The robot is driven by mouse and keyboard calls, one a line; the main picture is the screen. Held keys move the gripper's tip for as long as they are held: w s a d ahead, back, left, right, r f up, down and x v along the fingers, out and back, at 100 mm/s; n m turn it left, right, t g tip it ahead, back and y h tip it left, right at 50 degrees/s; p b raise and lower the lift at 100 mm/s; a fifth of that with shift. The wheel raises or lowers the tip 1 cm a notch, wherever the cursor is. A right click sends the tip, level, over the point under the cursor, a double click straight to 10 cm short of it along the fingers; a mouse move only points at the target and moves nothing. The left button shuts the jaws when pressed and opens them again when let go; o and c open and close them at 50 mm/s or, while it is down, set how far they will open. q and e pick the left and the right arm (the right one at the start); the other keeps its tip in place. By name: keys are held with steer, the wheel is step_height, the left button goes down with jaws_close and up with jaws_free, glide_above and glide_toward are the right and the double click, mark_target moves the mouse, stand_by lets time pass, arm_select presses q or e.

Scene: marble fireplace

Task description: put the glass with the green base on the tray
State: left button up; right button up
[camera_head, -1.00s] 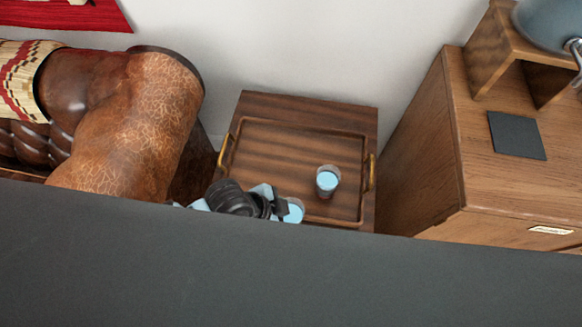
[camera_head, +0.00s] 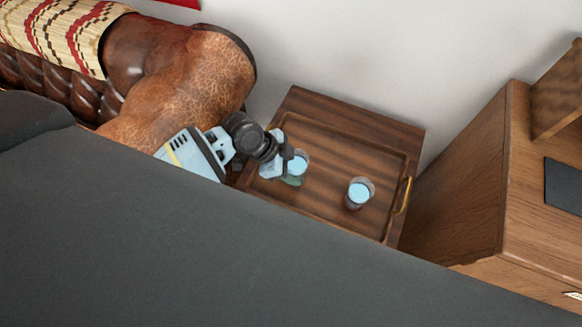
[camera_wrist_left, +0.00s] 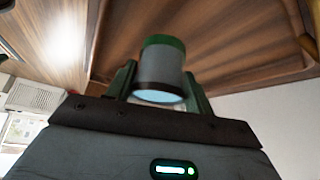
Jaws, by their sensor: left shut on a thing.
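The glass with the green base (camera_head: 299,165) is held upright or nearly so over the left part of the wooden tray (camera_head: 335,143). It has pale blue liquid in it. My left gripper (camera_head: 286,160) is shut on this glass. In the left wrist view the glass (camera_wrist_left: 162,68) sits between the two fingers, its green base facing the tray. I cannot tell whether the base touches the tray. My right gripper is not in view.
A second glass with blue liquid (camera_head: 359,193) stands on the tray, right of the held one. The tray lies on a dark wooden side table (camera_head: 372,124). A brown leather armchair (camera_head: 190,80) is at left, a wooden cabinet (camera_head: 460,180) at right. A dark grey surface (camera_head: 200,250) fills the foreground.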

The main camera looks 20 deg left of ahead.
mark_target(296, 169)
arm_select(q)
steer(key=shift+w+a, duration=0.1)
steer(key=shift+w, duration=0.05)
steer(key=shift+w+a, duration=0.35)
steer(key=shift+w, duration=0.15)
steer(key=shift+s+f, duration=0.15)
steer(key=shift+f, duration=1.6)
steer(key=shift+f+b, duration=0.2)
steer(key=shift+b, duration=0.15)
steer(key=o, duration=1.3)
